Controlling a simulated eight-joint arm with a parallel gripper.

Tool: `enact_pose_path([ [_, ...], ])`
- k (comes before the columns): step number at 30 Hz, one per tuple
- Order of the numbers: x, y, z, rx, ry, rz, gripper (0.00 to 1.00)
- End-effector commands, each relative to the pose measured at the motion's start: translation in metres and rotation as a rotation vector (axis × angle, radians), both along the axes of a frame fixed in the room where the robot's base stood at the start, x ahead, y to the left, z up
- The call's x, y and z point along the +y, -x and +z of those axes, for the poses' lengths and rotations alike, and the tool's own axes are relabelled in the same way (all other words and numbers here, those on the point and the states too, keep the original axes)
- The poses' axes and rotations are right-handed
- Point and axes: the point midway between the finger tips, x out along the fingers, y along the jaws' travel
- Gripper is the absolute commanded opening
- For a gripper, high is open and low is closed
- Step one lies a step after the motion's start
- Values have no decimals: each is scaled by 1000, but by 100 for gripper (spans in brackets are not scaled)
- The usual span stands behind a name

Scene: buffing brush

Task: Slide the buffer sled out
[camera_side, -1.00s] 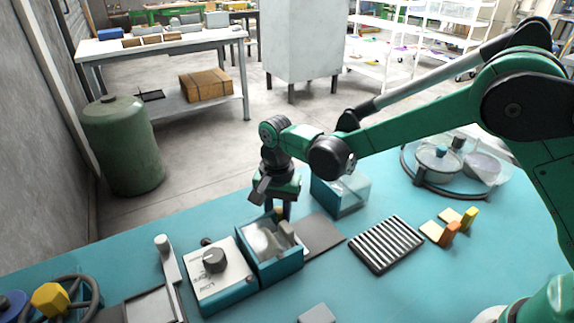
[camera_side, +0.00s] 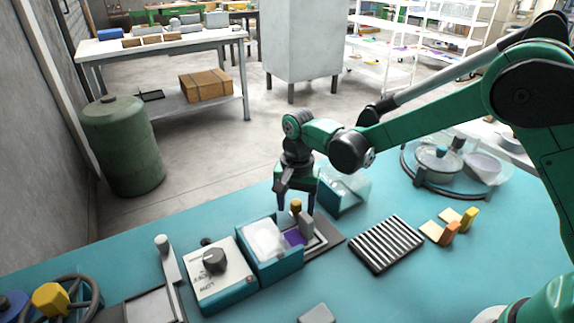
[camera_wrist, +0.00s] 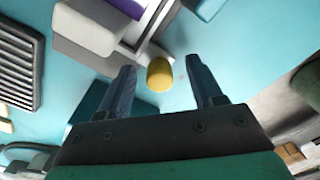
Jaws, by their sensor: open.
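The buffer sled (camera_side: 322,238) is a grey frame that sticks out of the right side of a teal housing (camera_side: 278,262) with a clear top. It lies over a dark grey plate. A purple pad (camera_side: 293,237) and a pale grey block show on it, and the purple also shows in the wrist view (camera_wrist: 128,6). A yellow-brown knob (camera_side: 296,206) stands at its far side. My gripper (camera_side: 298,207) is open above the sled. In the wrist view the knob (camera_wrist: 160,73) sits between the fingertips, with a gap on each side.
A control box with a black dial (camera_side: 214,259) stands left of the housing. A ribbed rack (camera_side: 386,245) and orange and yellow pieces lie to the right. A clear-walled teal bin (camera_side: 343,193) stands close behind my gripper. The front right of the table is mostly clear.

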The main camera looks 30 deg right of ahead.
Motion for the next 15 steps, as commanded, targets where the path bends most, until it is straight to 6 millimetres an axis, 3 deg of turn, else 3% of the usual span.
enact_pose_path([
  [9, 0, 0, 40, 0, 0, 0, 60],
  [15, 0, 0, 55, 0, 0, 0, 60],
])
